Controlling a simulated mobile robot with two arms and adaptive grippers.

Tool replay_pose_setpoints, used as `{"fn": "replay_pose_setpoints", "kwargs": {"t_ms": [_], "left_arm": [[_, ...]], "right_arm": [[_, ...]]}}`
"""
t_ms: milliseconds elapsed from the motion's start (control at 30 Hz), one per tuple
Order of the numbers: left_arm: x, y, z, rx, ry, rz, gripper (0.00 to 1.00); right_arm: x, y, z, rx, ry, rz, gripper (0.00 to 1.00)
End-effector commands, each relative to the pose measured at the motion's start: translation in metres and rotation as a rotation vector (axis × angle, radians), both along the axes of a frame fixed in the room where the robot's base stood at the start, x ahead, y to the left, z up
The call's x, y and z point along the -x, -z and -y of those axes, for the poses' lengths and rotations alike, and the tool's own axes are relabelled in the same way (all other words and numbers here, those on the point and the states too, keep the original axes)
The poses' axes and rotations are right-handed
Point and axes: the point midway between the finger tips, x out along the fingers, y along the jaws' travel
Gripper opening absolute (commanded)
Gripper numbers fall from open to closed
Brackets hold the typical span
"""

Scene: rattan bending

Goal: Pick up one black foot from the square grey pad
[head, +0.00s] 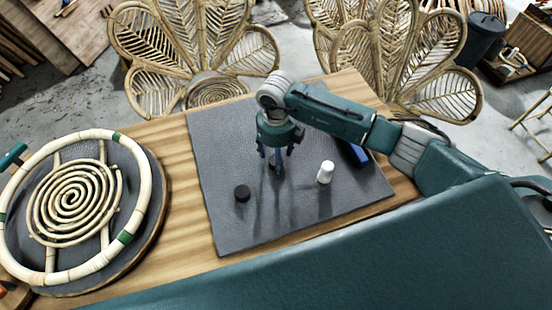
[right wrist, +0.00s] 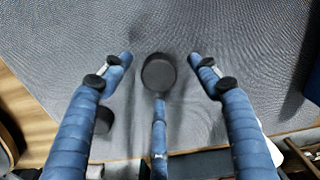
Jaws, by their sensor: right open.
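The square grey pad (head: 235,140) lies on the wooden table. One small round black foot (head: 242,193) stands on the pad, left of my right gripper (head: 275,155). Another black foot (right wrist: 158,74) is below my right gripper, centred between its spread blue fingers in the right wrist view; in the head view the fingers partly hide it. The first foot also shows beside the left finger in the right wrist view (right wrist: 103,121). My right gripper (right wrist: 160,62) is open, points down and holds nothing. My left gripper is not in view.
A white bottle-like object (head: 325,172) stands on the pad to the right of my gripper. A blue object (head: 354,154) lies near the pad's right side. A round rattan frame with a spiral (head: 130,228) lies at left. Rattan chairs (head: 200,45) stand behind the table.

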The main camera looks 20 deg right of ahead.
Motion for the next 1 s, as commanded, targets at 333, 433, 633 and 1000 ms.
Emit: {"fn": "replay_pose_setpoints", "kwargs": {"t_ms": [333, 433, 633, 1000], "left_arm": [[-0.0016, -0.0020, 0.0018, 0.002, 0.000, 0.002, 0.40], [-0.0018, -0.0019, 0.0031, 0.004, -0.001, 0.002, 0.40], [-0.0016, -0.0019, 0.0039, 0.005, -0.001, 0.002, 0.40], [-0.0013, -0.0009, 0.0035, 0.003, -0.001, 0.001, 0.40]], "right_arm": [[0.0002, 0.0107, 0.0000, 0.000, -0.001, 0.000, 0.61], [0.0001, 0.0105, 0.0000, 0.000, -0.001, 0.001, 0.41], [0.0002, 0.0104, 0.0002, 0.000, -0.001, 0.000, 0.20], [-0.0007, 0.0063, -0.0001, -0.001, -0.001, 0.003, 0.19]]}}
